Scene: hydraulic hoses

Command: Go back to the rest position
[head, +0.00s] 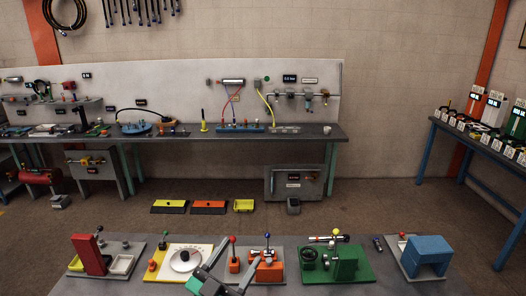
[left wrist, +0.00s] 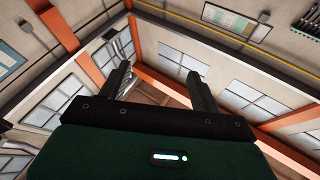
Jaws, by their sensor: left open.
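My left gripper (head: 224,266) shows at the bottom middle of the head view, in front of the near table. Its two fingers are spread apart with nothing between them. In the left wrist view the same gripper (left wrist: 160,88) points up towards the walls, windows and ceiling beams, and its fingers stand apart and empty. My right gripper is in neither view.
The near grey table (head: 438,287) bears several fixtures: a red block (head: 88,254), a white dial plate (head: 185,258), orange blocks (head: 268,270), a green base (head: 345,263) and a blue block (head: 427,252). A blue-legged table (head: 480,155) stands right.

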